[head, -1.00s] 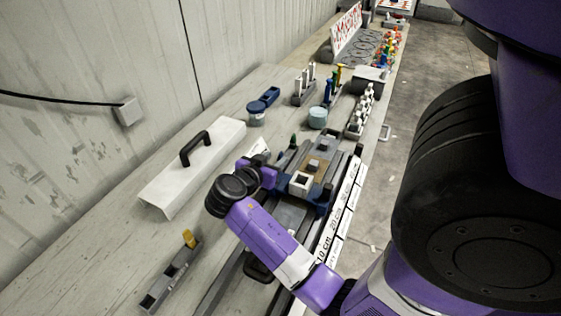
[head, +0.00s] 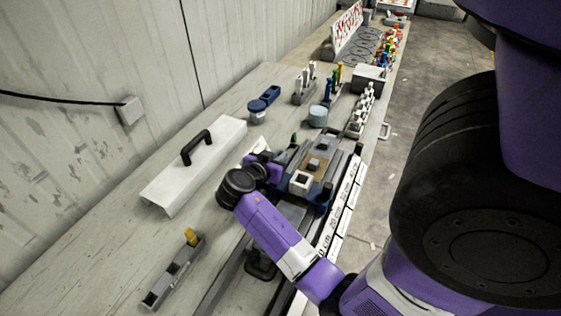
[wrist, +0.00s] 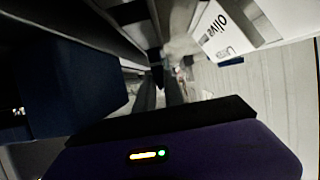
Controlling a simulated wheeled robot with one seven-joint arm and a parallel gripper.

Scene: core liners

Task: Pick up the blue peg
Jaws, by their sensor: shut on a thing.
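My gripper (head: 272,160) reaches from the purple arm to the left edge of the dark rail fixture on the bench. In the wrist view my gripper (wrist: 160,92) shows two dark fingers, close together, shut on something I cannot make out. A dark blue block (wrist: 65,85) fills the left of that view, and a white card (wrist: 225,32) reading "olive" is at upper right. Blue upright pegs (head: 327,91) stand in a holder farther back on the bench, well away from my gripper. I cannot tell whether one of these is the task's blue peg.
A white cover with a black handle (head: 195,165) lies at left. A grey holder (head: 172,275) with a yellow piece is in front. Bare bench lies between.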

